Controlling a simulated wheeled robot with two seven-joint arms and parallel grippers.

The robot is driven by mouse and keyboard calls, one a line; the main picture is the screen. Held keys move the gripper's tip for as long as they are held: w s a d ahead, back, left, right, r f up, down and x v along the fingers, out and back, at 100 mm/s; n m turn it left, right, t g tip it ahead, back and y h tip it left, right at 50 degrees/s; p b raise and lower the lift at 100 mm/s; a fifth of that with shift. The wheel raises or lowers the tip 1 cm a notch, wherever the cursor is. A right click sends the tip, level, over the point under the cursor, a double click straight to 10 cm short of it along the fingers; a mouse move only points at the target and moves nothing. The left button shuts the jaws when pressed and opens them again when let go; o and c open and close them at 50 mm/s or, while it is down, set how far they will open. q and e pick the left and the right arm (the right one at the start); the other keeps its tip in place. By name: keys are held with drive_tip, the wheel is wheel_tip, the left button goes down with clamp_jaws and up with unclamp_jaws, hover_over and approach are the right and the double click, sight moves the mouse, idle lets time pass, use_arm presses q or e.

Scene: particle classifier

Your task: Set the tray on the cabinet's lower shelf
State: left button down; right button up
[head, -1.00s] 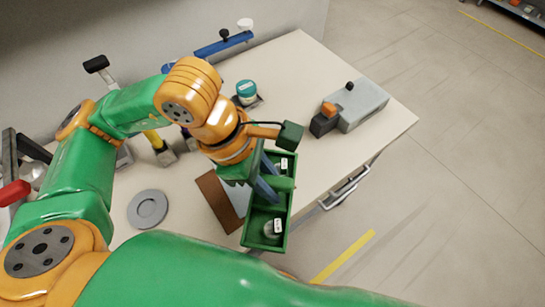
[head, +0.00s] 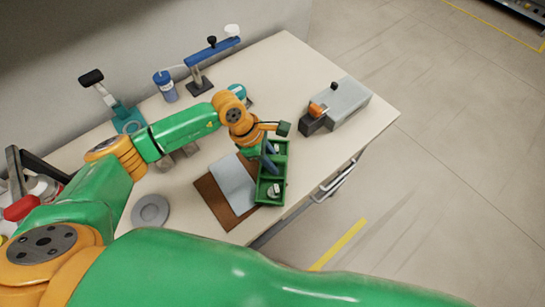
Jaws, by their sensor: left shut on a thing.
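The tray (head: 261,193) is a narrow green box with compartments, at the right front part of the table in the head view. At least one small labelled item (head: 273,191) sits in its near compartment. My left gripper (head: 270,165) is above the tray, with its blue-grey fingers reaching down to the tray's middle and shut on it. I cannot tell whether the tray touches the table. My right gripper is not in view. I cannot make out the cabinet or its lower shelf.
A brown board with a grey sheet (head: 233,185) lies left of the tray. A grey box device (head: 347,100) stands to the right. A round grey disc (head: 150,210) lies at the left. A blue stand (head: 205,55) is at the back. The floor beyond the table is open.

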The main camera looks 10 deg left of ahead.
use_arm(q)
drive_tip(key=shift+f+b, duration=0.3)
drive_tip(key=shift+b, duration=0.05)
drive_tip(key=c, duration=0.7)
unclamp_jaws()
drive_tip(key=shift+r, duration=0.1)
